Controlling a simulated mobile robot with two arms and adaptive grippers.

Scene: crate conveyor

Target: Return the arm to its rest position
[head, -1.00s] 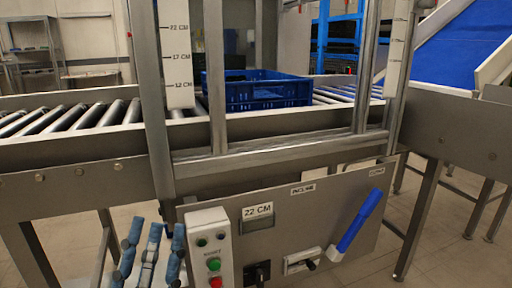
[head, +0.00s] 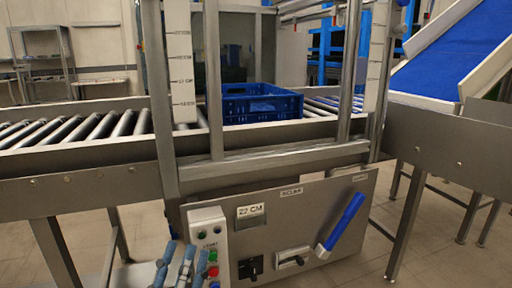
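My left gripper (head: 186,250) is at the bottom edge of the head view, left of centre. Its blue-grey fingers point up and stand apart, with nothing between them. It shows in front of the lower left of the control panel, beside the button box (head: 209,246); I cannot tell the gap to the box. The palm and most of the arm are cut off by the frame edge. My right gripper is not in view.
A blue crate (head: 262,110) sits on the roller conveyor (head: 85,132) behind the metal frame. The panel (head: 312,200) carries a blue-handled lever (head: 345,221) and a small switch (head: 250,267). A blue inclined belt (head: 450,58) rises at right. Open floor shows at lower left.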

